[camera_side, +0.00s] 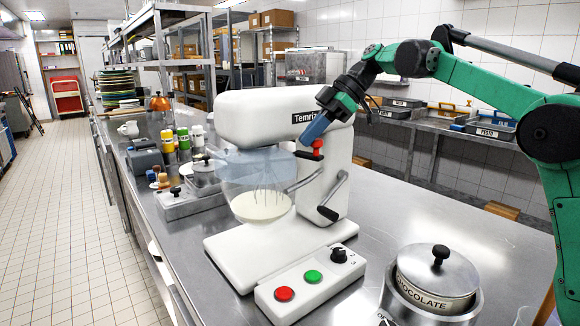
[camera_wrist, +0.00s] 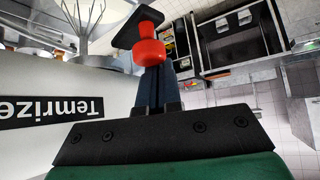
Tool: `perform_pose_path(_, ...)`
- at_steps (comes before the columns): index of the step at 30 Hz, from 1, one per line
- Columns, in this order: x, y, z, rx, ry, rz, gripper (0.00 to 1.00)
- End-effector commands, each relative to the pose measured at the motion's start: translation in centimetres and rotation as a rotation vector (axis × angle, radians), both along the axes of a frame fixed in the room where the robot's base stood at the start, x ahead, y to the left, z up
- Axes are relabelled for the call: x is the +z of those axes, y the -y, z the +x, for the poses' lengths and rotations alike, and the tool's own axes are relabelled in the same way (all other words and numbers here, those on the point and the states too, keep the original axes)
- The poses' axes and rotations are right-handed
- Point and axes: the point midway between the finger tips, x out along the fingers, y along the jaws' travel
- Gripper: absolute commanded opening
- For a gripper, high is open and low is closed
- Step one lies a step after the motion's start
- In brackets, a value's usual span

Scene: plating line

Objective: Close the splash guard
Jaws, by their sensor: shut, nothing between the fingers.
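A white stand mixer (camera_side: 260,115) with a "Temrize" label stands on the steel counter. The clear, bluish splash guard (camera_side: 245,163) sits around the upper bowl, below the mixer head; its exact angle is hard to tell. A red knob (camera_side: 318,147) on a black plate sticks out at the guard's right side; it also shows in the wrist view (camera_wrist: 148,48). My gripper (camera_side: 314,133) is shut and empty, its blue-grey fingers pointing down at the knob. In the wrist view the fingertips (camera_wrist: 156,70) are right by the knob; contact cannot be told.
The bowl (camera_side: 261,205) holds pale batter and a whisk. The base has red and green buttons (camera_side: 312,276). A lidded chocolate pot (camera_side: 435,275) stands at front right. Bottles and lidded containers (camera_side: 187,200) stand left.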

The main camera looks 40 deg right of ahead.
Motion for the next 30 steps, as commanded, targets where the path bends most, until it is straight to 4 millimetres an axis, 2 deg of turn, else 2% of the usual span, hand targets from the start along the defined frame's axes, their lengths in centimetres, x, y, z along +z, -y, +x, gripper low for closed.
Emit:
perform_pose_path(6,0.0,1.8,0.5,-0.003,0.0,-0.001,0.0)
perform_pose_path(12,0.0,2.7,0.9,-0.001,0.0,-0.001,0.0)
perform_pose_path(30,-0.1,3.4,1.1,-0.006,0.0,-0.006,0.0)
